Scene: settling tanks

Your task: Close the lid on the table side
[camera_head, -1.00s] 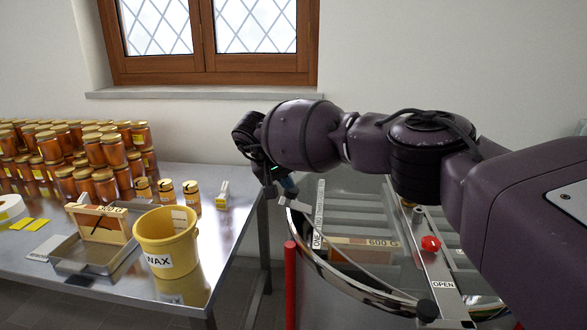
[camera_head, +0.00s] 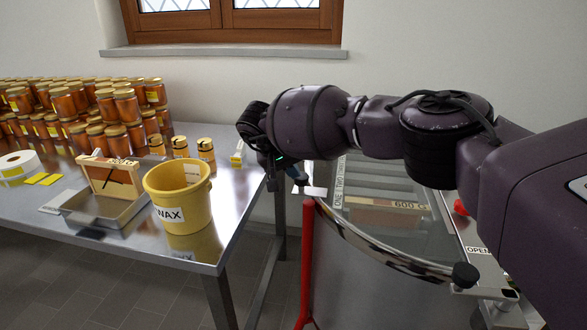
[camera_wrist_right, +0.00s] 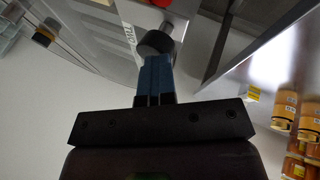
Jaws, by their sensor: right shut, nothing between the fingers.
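The round steel tank (camera_head: 390,305) stands right of the table, with a curved shiny rim. A clear lid panel (camera_head: 400,232) seems to lie across its table side, and bars and a "600 G" label show through; I cannot tell whether it is fully seated. My right gripper (camera_head: 297,177) is at the tank's far left edge, above the upper end of the rim. In the right wrist view its blue fingers (camera_wrist_right: 155,78) are shut and empty, with a dark round knob (camera_wrist_right: 155,42) just beyond the tips; contact is unclear. My left gripper is out of view.
The steel table (camera_head: 235,215) at left holds a yellow WAX bucket (camera_head: 180,205), a tray with a wooden frame (camera_head: 108,178) and many honey jars (camera_head: 60,105). A red post (camera_head: 307,260) stands between table and tank. An OPEN label (camera_head: 479,250) marks the crossbar.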

